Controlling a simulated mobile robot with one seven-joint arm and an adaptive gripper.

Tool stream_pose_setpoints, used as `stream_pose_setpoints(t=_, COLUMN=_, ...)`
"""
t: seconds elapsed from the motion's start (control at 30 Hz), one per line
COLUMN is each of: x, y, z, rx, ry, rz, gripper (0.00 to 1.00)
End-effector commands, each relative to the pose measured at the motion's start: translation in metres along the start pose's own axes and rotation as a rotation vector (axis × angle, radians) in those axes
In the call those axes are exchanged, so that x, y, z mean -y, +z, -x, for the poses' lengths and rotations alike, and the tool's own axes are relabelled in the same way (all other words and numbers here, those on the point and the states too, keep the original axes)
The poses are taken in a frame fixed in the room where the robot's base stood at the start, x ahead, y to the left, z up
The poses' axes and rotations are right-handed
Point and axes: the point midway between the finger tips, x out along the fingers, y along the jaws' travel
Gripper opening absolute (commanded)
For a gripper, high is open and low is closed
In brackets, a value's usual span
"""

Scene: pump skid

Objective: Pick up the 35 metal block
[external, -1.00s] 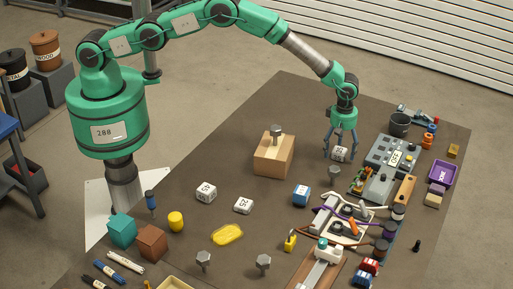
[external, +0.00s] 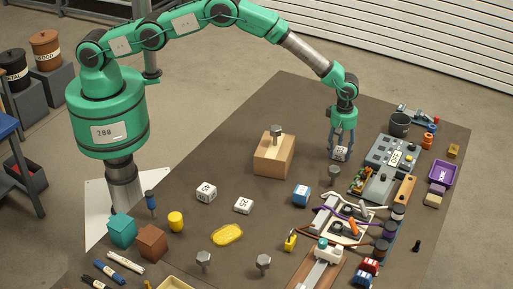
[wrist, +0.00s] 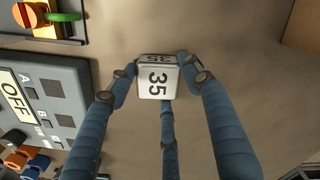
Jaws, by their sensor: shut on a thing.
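The 35 metal block (wrist: 157,82) is a pale cube with dark "35" marks on its faces. In the wrist view it sits between the blue fingers of my gripper (wrist: 160,78), which touch it on both sides. In the external view the block (external: 339,154) shows low between the fingertips of my gripper (external: 340,153), at the back right of the brown table. My gripper is shut on the block. I cannot tell whether the block is off the table.
A grey panel marked OFF (wrist: 35,95) stands close by; it also shows right of my gripper in the external view (external: 393,157). A wooden box (external: 273,157) with a bolt on top lies left. White cubes (external: 206,192) lie farther forward.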

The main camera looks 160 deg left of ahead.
Motion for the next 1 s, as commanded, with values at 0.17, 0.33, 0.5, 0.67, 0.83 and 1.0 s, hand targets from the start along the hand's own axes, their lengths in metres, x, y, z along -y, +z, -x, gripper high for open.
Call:
stream_pose_setpoints(t=0.17, x=-0.001, y=0.0, z=0.005, rx=0.001, ry=0.002, rz=0.0, gripper=0.14)
stream_pose_setpoints(t=0.33, x=-0.001, y=0.0, z=0.018, rx=0.001, ry=0.002, rz=0.0, gripper=0.14)
stream_pose_setpoints(t=0.5, x=-0.001, y=0.001, z=0.041, rx=0.002, ry=0.003, rz=0.0, gripper=0.14)
stream_pose_setpoints(t=0.67, x=-0.001, y=0.001, z=0.066, rx=0.001, ry=0.002, rz=0.0, gripper=0.14)
stream_pose_setpoints(t=0.83, x=-0.001, y=0.001, z=0.088, rx=0.001, ry=0.002, rz=0.0, gripper=0.14)
stream_pose_setpoints(t=1.0, x=0.0, y=0.0, z=0.099, rx=0.0, ry=0.0, rz=0.0, gripper=0.14)
